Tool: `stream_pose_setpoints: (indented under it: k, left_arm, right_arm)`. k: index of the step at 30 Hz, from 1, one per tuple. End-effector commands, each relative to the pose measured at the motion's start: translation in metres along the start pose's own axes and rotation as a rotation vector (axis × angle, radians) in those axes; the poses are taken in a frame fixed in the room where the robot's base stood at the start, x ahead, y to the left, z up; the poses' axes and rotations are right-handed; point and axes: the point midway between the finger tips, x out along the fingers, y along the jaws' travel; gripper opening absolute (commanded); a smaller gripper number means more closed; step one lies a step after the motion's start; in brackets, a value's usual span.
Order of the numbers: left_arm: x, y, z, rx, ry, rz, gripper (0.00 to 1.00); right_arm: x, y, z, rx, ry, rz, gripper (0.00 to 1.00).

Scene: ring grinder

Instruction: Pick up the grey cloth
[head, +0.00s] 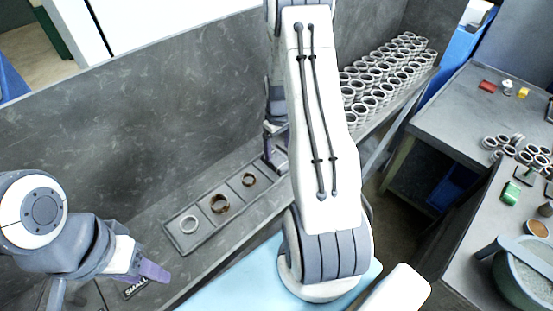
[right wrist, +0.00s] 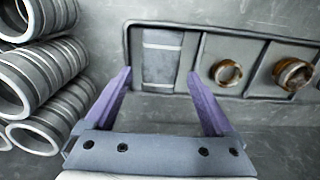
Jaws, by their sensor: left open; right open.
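The grey cloth (right wrist: 162,68), a folded strip with two pale bands, lies in the end compartment of a dark tray (right wrist: 200,88) in the right wrist view. My right gripper (right wrist: 160,78) is open, its purple fingers spread on either side of the cloth's near end, with nothing between them. I cannot tell whether they touch the tray. In the head view my right arm hides most of that compartment. My left gripper (head: 150,272) is open and empty at the lower left, apart from the tray.
The tray (head: 207,240) also holds a silver ring (head: 190,224) and two brownish rings (head: 220,204) (head: 249,180). Many steel rings are stacked close left of my right gripper (right wrist: 35,90). A grey wall (head: 150,110) stands behind. Side tables (head: 460,110) are at right.

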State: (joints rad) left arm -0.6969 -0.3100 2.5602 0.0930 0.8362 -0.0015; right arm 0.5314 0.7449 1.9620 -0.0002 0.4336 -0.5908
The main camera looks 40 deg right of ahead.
Motion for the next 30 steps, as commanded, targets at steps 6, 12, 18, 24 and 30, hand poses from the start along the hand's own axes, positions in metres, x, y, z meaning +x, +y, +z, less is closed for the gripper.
stream_pose_setpoints:
  k: [6,12,18,24,30]
  left_arm:
    - [-0.022,0.002,-0.001,0.003,0.000,0.000,0.50]
    - [-0.026,0.002,-0.002,0.004,0.000,0.000,0.50]
    - [-0.025,0.002,-0.001,0.004,0.000,0.000,0.50]
    - [-0.025,0.002,-0.001,0.004,0.000,0.000,0.50]
    - [-0.025,0.002,-0.001,0.004,0.000,0.000,0.50]
  right_arm:
    - [0.025,-0.002,-0.004,-0.001,-0.005,-0.003,0.89]
    - [0.043,-0.001,-0.004,0.000,-0.001,-0.001,0.89]
    - [0.046,-0.001,-0.005,0.001,0.000,0.000,0.89]
    - [0.045,-0.001,-0.004,0.001,-0.001,-0.001,0.31]
    - [0.045,-0.001,-0.004,0.001,-0.001,-0.001,0.27]
